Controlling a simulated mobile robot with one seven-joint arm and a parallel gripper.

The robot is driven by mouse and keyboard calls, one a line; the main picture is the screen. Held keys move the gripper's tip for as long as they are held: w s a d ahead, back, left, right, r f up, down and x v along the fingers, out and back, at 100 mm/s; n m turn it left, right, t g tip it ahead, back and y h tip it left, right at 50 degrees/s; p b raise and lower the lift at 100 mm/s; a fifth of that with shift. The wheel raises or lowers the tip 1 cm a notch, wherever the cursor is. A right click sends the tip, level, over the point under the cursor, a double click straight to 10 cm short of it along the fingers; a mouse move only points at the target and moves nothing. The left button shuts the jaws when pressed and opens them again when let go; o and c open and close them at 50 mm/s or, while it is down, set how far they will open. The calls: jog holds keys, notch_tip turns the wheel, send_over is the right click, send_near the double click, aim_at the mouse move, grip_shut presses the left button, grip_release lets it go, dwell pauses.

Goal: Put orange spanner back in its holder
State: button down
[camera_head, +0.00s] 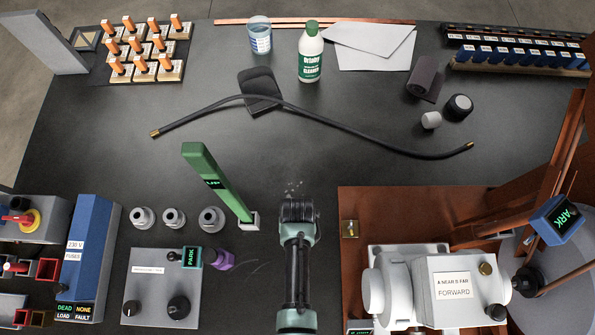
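I cannot make out an orange spanner in the head view, nor a holder that is clearly its own. The only plainly orange things are several upright orange pegs (130,24) on pale blocks at the far left, and they do not look like a spanner. My gripper (298,208) is near the middle of the bench, seen from above at the end of my arm. Its fingers are dark and foreshortened, so I cannot tell whether they are open or hold anything. The bench beneath it is partly hidden by my arm.
A tall green handle (212,176) stands in a small block left of my gripper. A grey control box (150,290) and blue fuse box (84,245) are further left. White machinery (440,280) stands right. A black hose (350,127) crosses the bench beyond my gripper.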

jog(key=shift+f+b, duration=0.35)
jog(key=shift+f, duration=0.25)
jog(key=shift+c, duration=2.4)
grip_release()
jog(key=shift+r, duration=0.1)
notch_tip(320, 180, up, 13)
jog(key=shift+f+p, duration=0.1)
jog(key=shift+p, duration=0.4)
